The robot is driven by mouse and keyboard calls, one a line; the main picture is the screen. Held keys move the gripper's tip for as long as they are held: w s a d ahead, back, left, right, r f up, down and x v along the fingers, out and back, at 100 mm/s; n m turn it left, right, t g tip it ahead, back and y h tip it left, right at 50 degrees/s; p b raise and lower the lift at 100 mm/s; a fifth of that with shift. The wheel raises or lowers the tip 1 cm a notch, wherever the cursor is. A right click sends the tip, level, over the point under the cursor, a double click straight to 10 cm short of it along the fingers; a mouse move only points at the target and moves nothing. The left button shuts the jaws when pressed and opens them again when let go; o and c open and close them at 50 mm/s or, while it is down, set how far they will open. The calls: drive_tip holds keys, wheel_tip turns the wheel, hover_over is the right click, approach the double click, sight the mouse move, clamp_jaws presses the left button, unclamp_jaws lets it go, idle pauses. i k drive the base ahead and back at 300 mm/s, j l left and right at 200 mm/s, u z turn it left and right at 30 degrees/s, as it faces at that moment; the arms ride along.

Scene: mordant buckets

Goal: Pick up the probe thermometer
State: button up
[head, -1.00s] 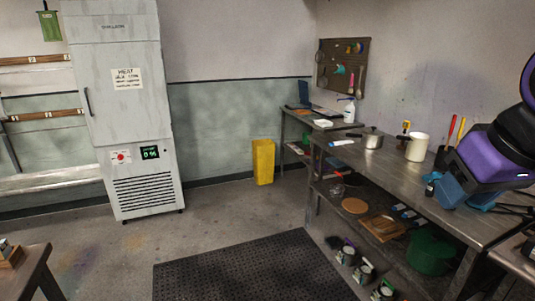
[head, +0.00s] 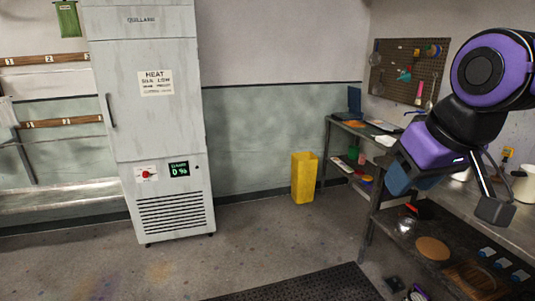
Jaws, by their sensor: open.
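My gripper (head: 494,209) is open and empty, raised in front of the bench at the right of the head view. One dark fingertip shows clearly; the other is hard to tell apart.
A tall grey cabinet (head: 150,110) stands at left, with a yellow bin (head: 304,178) right of it. A pegboard (head: 408,72) hangs above a smaller back table (head: 345,127). A black floor mat (head: 300,287) lies in front. The floor between is clear.

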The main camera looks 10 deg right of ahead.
sight(507, 152)
drive_tip(key=i+l+z, duration=0.1)
drive_tip(key=i+z, duration=0.25)
drive_tip(key=i, duration=0.5)
drive_tip(key=i+j+z, duration=0.15)
drive_tip(key=i+z, duration=0.15)
drive_tip(key=i, duration=0.55)
drive_tip(key=i+j+z, duration=0.1)
drive_tip(key=i+z, duration=0.25)
drive_tip(key=i+j+z, duration=0.2)
drive_tip(key=i+z, duration=0.15)
drive_tip(key=i, duration=0.15)
drive_tip(key=i+z, duration=0.2)
drive_tip(key=z, duration=0.3)
drive_tip(key=i+z, duration=0.25)
drive_tip(key=z, duration=0.25)
drive_tip(key=i+z, duration=0.2)
drive_tip(key=z, duration=0.25)
drive_tip(key=i+z, duration=0.15)
